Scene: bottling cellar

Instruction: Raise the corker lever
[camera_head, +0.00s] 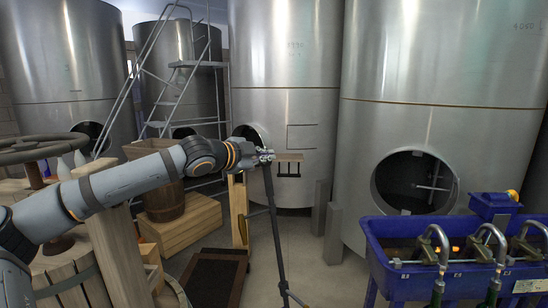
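My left arm reaches in from the left, and my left gripper (265,157) is at the picture's middle. Its fingers are small and overlap the top of a thin dark rod (275,225), which slopes down toward the floor. I cannot tell whether the fingers hold the rod or only stand in front of it. The rod may be the corker lever, but no corker body shows clearly. My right gripper is not in view.
A blue trough (400,277) with curved spouts and green bottles stands at the right. Large steel tanks (285,60) line the back. A wooden barrel (165,203) and a dark tray (210,283) are below my arm. A handwheel (40,148) is at the left. Bare floor shows around the rod.

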